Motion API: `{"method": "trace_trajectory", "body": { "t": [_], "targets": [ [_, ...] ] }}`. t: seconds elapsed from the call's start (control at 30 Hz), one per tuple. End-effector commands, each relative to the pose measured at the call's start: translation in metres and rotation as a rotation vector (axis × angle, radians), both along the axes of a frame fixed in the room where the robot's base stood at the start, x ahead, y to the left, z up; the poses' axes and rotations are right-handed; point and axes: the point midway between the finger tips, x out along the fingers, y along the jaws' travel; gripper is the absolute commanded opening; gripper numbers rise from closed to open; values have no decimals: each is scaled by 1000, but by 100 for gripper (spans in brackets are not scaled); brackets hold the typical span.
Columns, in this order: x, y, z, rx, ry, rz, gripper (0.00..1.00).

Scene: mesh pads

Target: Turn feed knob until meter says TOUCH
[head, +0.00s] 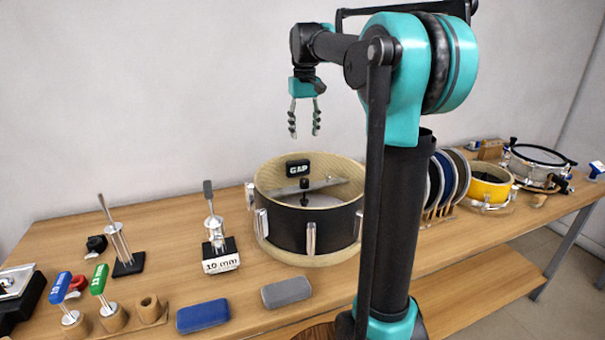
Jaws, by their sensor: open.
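The meter (298,169) is a small black box inside a large black drum shell with a pale wooden rim (262,190). It reads GAP. A black knob (304,184), which looks like the feed knob, stands up from a grey metal bar (325,183) across the drum. My gripper (304,132) hangs above the drum, pointing down, with its fingers apart and empty. It is well clear of the knob and touches nothing. The lower part of the drum's inside is hidden by its front wall.
A block marked 10 mm (221,262) carries an upright tool left of the drum. Blue (203,315) and grey (286,292) pads lie in front. Green (99,279) and blue (60,288) handled tools stand left. A disc rack, yellow drum (489,187) and white-topped drum (539,155) stand right.

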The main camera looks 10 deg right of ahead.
Motion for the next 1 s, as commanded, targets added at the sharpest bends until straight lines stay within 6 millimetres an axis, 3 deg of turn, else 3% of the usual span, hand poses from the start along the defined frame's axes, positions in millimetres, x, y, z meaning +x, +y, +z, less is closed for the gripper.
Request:
{"method": "trace_trajectory", "body": {
  "t": [0.17,0.8,1.0],
  "targets": [
    [0,0,-21,0,0,0,49],
    [0,0,-143,0,0,0,49],
    [0,0,-165,0,0,0,49]
  ]
}}
